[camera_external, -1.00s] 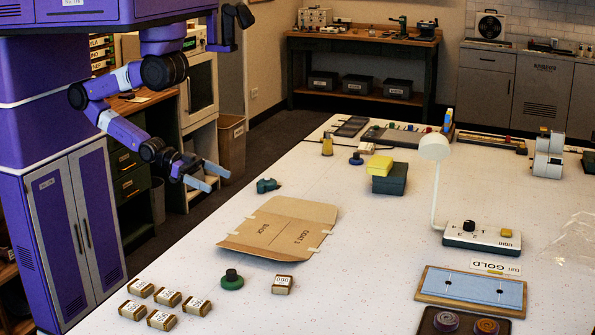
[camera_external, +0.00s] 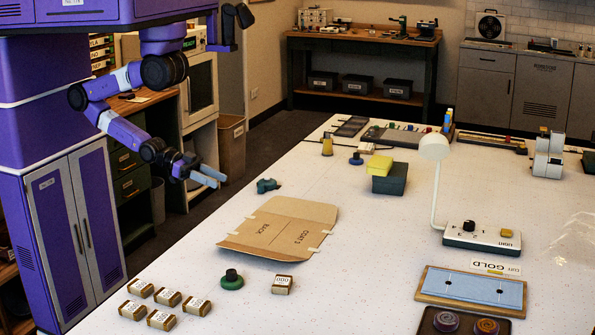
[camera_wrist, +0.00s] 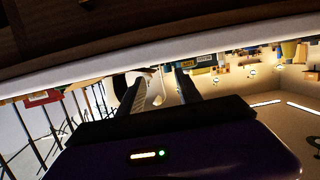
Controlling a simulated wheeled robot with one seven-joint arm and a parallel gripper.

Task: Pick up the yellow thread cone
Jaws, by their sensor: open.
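A small yellow upright object (camera_external: 327,144), which looks like the thread cone, stands near the far left edge of the white table (camera_external: 350,215) in the external view. It is too small there to show detail. My gripper (camera_external: 214,179) is open and empty in the air off the table's left side, well to the left of and apart from the cone. In the wrist view, the two fingers of my gripper (camera_wrist: 161,76) are parallel with a gap between them. I cannot make out the cone in that view, which looks tilted across the room.
A green box with a yellow top (camera_external: 388,177) stands right of the cone. A blue knob-like item (camera_external: 356,159) and a teal item (camera_external: 268,185) lie nearer. A flat cardboard piece (camera_external: 280,229) and a white lamp (camera_external: 435,148) are on the table.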

